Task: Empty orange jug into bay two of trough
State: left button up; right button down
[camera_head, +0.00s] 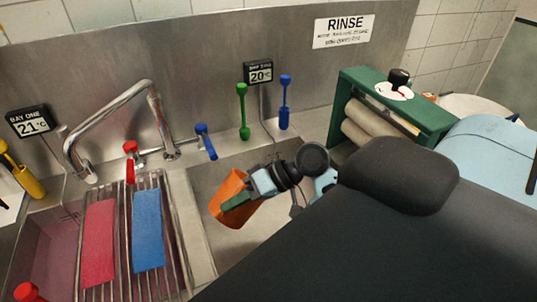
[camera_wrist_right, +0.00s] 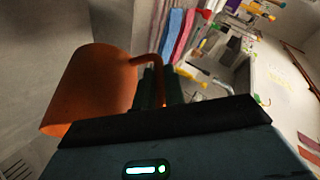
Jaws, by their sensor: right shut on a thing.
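The orange jug (camera_head: 229,187) is tilted over bay two (camera_head: 262,226) of the steel trough, the bay under the BAY TWO 20° display. My right gripper (camera_head: 240,201) is shut on the jug's handle, on the jug's right side. In the right wrist view the jug (camera_wrist_right: 92,92) fills the left side, and the handle (camera_wrist_right: 147,59) passes between the dark green fingers (camera_wrist_right: 160,88). The jug's contents are hidden, and no stream shows. My left gripper is out of view.
Bay one (camera_head: 62,245), at left, holds pinkish liquid under a rack with red (camera_head: 99,243) and blue (camera_head: 148,230) cloths. A tall curved tap (camera_head: 109,102) stands behind it. A green roller unit (camera_head: 385,105) stands right of bay two. Green and blue handled tools hang behind.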

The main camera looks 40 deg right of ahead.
aim_at(243, 189)
jog(key=shift+d+r+t+y, duration=0.3)
jog(key=shift+d+r+y, duration=0.1)
jog(key=shift+r, duration=0.1)
jog(key=shift+d+r+y, duration=0.2)
jog(key=shift+r+y, duration=0.05)
jog(key=shift+y, duration=0.05)
jog(key=shift+s+d+r+m, duration=0.15)
jog(key=shift+d+r+m, duration=0.1)
jog(key=shift+m, duration=0.05)
jog(key=shift+d+r+y, duration=0.25)
jog(key=shift+y, duration=0.25)
dwell(0.3)
jog(key=shift+d+r, duration=0.1)
dwell(0.4)
